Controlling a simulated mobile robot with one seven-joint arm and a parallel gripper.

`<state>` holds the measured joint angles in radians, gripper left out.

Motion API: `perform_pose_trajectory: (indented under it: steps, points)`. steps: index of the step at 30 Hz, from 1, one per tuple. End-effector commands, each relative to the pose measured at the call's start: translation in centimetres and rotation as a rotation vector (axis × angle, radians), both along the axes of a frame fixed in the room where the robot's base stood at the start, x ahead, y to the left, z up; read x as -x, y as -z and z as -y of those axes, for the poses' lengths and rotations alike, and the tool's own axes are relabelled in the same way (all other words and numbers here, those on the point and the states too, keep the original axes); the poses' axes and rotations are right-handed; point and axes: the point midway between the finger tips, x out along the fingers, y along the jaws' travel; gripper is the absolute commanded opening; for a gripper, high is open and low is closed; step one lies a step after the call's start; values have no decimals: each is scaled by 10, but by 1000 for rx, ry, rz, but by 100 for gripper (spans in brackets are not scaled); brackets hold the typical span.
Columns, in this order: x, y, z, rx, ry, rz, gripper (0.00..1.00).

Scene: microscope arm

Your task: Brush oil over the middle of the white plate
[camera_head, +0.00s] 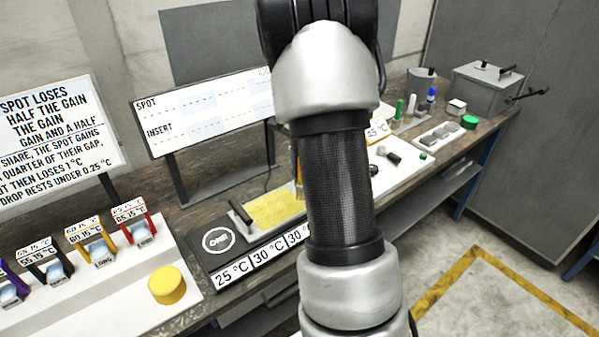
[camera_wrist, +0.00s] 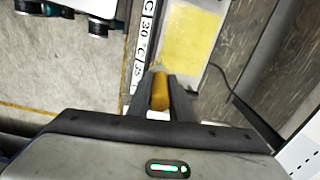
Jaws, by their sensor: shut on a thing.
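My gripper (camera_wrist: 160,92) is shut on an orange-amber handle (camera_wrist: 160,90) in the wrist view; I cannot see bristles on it. A sliver of the same colour shows beside my arm in the head view (camera_head: 298,176). The handle appears near the end of a yellow rectangular panel (camera_wrist: 190,38), which lies flat on a dark-framed device and also shows in the head view (camera_head: 272,211). I cannot tell for sure which surface is the white plate. A white board (camera_head: 408,160) with small items lies to the right, partly hidden behind my arm.
A label strip (camera_head: 265,255) with temperatures runs along the device's front. A white rack (camera_head: 120,295) with coloured clips and a yellow round knob (camera_head: 167,286) stands at left. A cable (camera_wrist: 228,78) lies right of the yellow panel. A grey box (camera_head: 487,88) stands at the back right.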

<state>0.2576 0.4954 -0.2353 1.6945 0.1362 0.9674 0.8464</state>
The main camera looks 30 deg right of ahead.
Motion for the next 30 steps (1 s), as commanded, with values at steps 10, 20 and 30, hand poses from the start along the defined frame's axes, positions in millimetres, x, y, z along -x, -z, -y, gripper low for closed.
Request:
perform_pose_trajectory:
  steps: [10, 20, 30]
  points:
    - [4, -29, 4, 0, -4, 0, 0]
    - [4, -28, 4, 0, -4, 0, 0]
    - [4, -28, 4, 0, -4, 0, 0]
